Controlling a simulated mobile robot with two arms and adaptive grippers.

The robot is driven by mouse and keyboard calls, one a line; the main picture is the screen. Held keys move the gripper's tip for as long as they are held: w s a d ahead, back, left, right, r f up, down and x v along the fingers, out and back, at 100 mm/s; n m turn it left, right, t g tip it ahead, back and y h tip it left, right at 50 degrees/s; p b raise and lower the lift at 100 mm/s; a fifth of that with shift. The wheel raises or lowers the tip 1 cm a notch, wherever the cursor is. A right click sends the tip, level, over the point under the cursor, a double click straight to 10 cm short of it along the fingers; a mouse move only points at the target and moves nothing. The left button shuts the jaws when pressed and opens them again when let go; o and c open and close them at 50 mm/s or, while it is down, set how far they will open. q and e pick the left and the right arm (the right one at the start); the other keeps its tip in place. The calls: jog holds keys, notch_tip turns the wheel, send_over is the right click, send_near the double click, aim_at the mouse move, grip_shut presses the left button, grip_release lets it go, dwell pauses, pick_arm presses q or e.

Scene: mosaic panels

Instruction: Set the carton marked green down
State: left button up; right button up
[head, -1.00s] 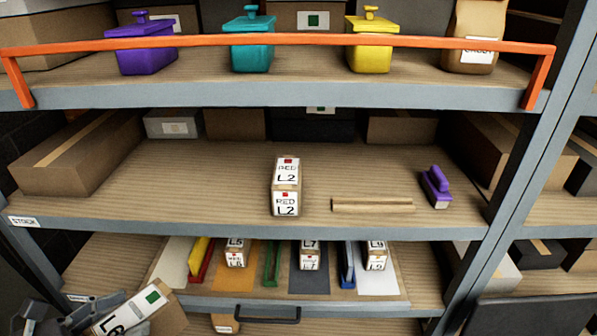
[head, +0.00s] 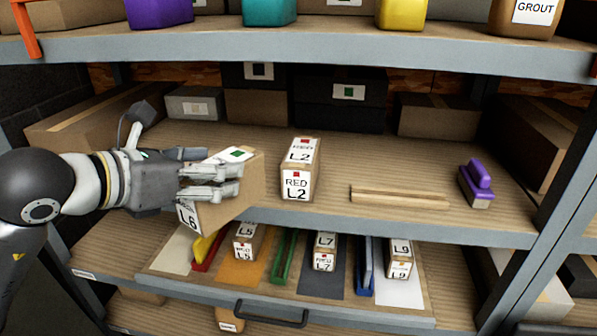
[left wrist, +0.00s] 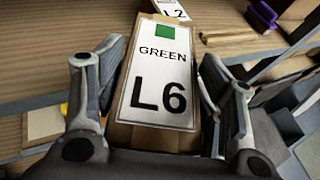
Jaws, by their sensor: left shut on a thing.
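The carton marked green (head: 247,189) is a brown box with a white label reading L6. My left gripper (head: 215,180) is shut on it at the left front of the middle shelf, and the carton is tilted. In the left wrist view the carton's label (left wrist: 160,75) shows a green square, GREEN and L6 between the two fingers (left wrist: 155,110). Whether the carton touches the shelf (head: 390,160) cannot be told. The carton marked red, L2 (head: 297,185), stands upright just right of it. My right gripper does not show.
Wooden strips (head: 400,197) and a purple-handled tool (head: 477,183) lie to the right on the middle shelf. Boxes line its back. Below, a pulled-out tray (head: 180,268) holds several cartons and coloured dividers. The shelf above (head: 330,55) limits height.

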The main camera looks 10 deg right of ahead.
pick_arm(q)
jog(key=shift+w+r+n+t, duration=0.2)
jog(key=shift+r+n+t, duration=0.1)
jog(key=shift+r, duration=0.15)
jog(key=shift+w+r, duration=0.15)
jog(key=shift+w, duration=0.1)
jog(key=w+d+p, duration=0.3)
jog(key=w, duration=0.6)
jog(key=w+d+p, duration=0.3)
jog(key=w+p, duration=0.1)
jog(key=w, duration=0.5)
jog(key=f+p, duration=0.1)
jog(key=f, duration=0.3)
jog(key=f+p, duration=0.1)
jog(key=f, duration=0.1)
jog(key=shift+w+d+f+p, duration=0.1)
jog(key=shift+w+f+p, duration=0.2)
jog(key=shift+f, duration=0.25)
